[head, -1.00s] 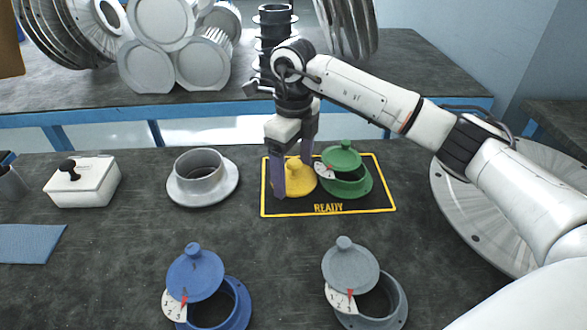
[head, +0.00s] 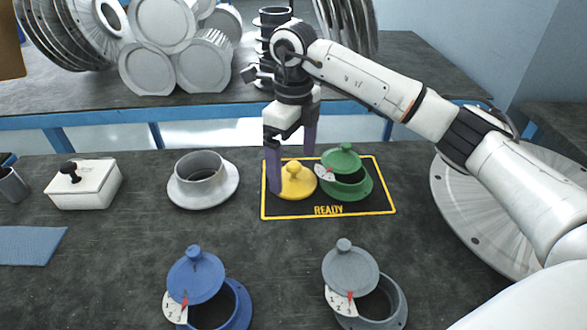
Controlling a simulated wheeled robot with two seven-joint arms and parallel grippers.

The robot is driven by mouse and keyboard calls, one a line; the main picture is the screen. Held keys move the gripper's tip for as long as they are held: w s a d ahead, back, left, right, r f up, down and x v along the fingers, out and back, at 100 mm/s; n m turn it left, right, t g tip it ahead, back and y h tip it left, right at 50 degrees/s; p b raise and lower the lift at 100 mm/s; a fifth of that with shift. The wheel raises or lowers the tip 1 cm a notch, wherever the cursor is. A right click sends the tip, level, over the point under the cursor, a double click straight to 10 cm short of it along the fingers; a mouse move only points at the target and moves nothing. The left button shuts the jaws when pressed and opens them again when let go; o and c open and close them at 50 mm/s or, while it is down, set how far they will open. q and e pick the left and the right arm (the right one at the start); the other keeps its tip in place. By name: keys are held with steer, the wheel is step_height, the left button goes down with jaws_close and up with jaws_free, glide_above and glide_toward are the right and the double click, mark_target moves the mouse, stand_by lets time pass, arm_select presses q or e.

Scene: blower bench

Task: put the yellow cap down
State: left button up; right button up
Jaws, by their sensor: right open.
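The yellow cap (head: 297,183) lies knob up on the left part of the black mat with a yellow border marked READY (head: 300,208). My right gripper (head: 290,172) is above and around it, fingers pointing down and spread wide. The left finger reaches down beside the cap's left edge; the other is behind or beside its right side. The cap's knob shows between the fingers, apart from them. A green flanged piece with a tilted green cap (head: 342,160) stands on the mat just right of the yellow cap. My left gripper is out of view.
A grey flanged ring (head: 202,180) and a white box with a black knob (head: 85,184) stand to the left. Blue (head: 196,274) and grey (head: 350,268) capped pieces with dial tags stand in front. A large metal disc (head: 470,235) lies at right.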

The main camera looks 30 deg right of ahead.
mark_target(294, 164)
steer(key=shift+r, duration=2.25)
steer(key=shift+c, duration=0.2)
